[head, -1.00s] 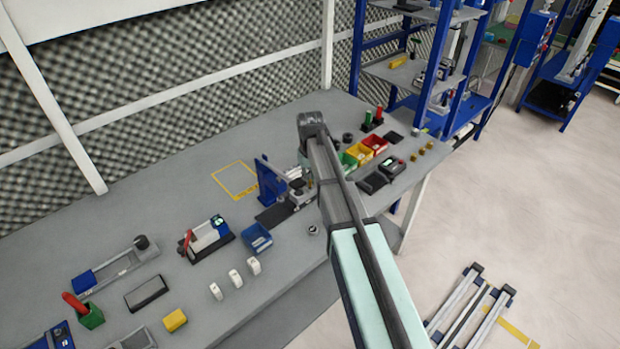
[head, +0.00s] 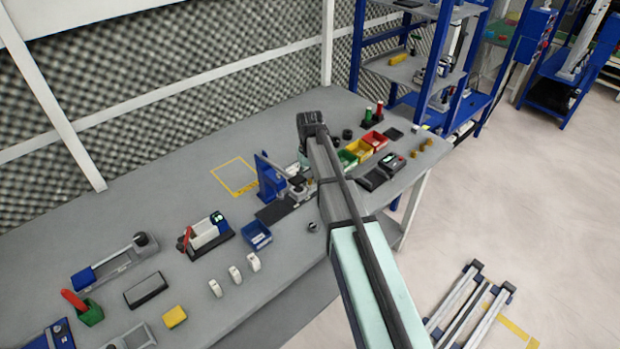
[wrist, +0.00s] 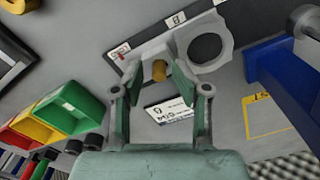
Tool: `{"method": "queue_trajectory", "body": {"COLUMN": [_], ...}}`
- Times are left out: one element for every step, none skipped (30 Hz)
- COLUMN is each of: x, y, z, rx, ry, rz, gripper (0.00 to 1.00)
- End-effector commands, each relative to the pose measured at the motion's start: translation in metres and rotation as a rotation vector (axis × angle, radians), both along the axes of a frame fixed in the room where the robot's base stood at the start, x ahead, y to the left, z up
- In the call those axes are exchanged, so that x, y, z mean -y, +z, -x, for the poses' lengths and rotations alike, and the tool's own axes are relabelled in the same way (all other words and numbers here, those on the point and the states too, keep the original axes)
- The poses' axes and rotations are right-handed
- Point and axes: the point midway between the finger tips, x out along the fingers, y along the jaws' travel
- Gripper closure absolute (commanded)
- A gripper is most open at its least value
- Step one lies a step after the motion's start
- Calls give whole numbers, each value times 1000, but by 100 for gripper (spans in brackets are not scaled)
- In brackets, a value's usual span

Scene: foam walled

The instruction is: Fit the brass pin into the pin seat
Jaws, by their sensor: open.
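My gripper is open, with one green-padded finger on each side of the pin. I cannot tell how deep the pin sits in the block, or for certain whether this block is the pin seat. In the head view my arm hides the fingers and the pin.
A blue upright fixture (head: 268,178) stands close beside my gripper; it also fills the right of the wrist view (wrist: 285,90). A white card (wrist: 170,113) lies below the fingers. Green, yellow and red bins (head: 359,150) stand on the other side. The bench behind the yellow outline (head: 234,176) is clear.

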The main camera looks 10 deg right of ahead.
Motion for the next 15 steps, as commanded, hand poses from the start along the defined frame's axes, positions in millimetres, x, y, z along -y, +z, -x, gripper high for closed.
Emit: {"method": "queue_trajectory", "body": {"x": [0, 0, 0, 0, 0, 0, 0, 0, 0, 0, 0, 0, 0, 0, 0], "y": [0, 0, 0, 0, 0, 0, 0, 0, 2, 3, 6, 9, 13, 17, 23], "z": [0, 0, 0, 0, 0, 0, 0, 0, 0, 0, 0, 0, 0, 0, 0], "rx": [0, 0, 0, 0, 0, 0, 0, 0, 0, 0, 1, 2, 2, 2, 2], "ry": [0, 0, 0, 0, 0, 0, 0, 0, 0, 0, 0, 0, 0, 0, 0], "rz": [0, 0, 0, 0, 0, 0, 0, 0, 1, 1, 1, 1, 1, 1, 1], "gripper": [56, 56, 56, 56, 56, 56, 56, 56, 56, 56, 56, 56, 56, 56, 56]}}
